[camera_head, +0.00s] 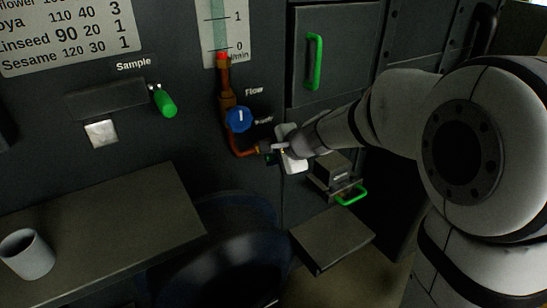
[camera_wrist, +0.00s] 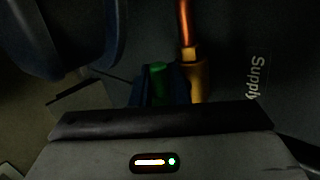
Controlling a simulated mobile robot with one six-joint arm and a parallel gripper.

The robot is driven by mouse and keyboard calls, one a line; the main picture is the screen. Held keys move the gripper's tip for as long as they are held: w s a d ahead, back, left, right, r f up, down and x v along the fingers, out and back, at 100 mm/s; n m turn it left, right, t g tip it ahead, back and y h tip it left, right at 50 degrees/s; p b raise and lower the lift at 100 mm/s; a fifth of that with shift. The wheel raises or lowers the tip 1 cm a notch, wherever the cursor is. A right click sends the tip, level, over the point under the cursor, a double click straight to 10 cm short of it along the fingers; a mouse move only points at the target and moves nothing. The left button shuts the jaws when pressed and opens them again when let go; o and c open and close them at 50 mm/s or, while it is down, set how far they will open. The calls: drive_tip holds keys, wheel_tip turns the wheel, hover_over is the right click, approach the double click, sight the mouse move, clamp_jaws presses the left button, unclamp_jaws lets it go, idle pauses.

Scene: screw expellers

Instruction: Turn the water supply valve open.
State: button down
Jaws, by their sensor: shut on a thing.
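The water supply valve (camera_head: 261,149) is a brass fitting at the lower end of a copper pipe on the dark machine panel. In the wrist view its brass body (camera_wrist: 196,78) stands beside a green handle (camera_wrist: 157,79), left of the "Supply" label (camera_wrist: 257,79). My gripper (camera_head: 272,157) is at the valve and shut on the green handle, which lies between its dark fingers in the wrist view. My gripper's white body and wrist hide part of the handle in the head view. The valve's exact angle is hard to tell.
A blue Flow knob (camera_head: 239,119) sits just above on the pipe. A green Sample handle (camera_head: 164,102) is farther left. A green drawer handle (camera_head: 352,195) and a flat ledge (camera_head: 333,238) are below right. A grey cup (camera_head: 27,254) stands on a shelf (camera_head: 140,220).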

drive_tip(key=shift+f+n+t+h, duration=0.15)
drive_tip(key=shift+n+t+h, duration=0.25)
drive_tip(key=shift+h, duration=0.3)
drive_tip(key=c, duration=1.7)
unclamp_jaws()
drive_tip(key=shift+c, duration=0.2)
drive_tip(key=p+v, duration=0.3)
drive_tip(key=v, duration=0.4)
drive_tip(key=shift+s+r, duration=0.2)
drive_tip(key=shift+d, duration=0.1)
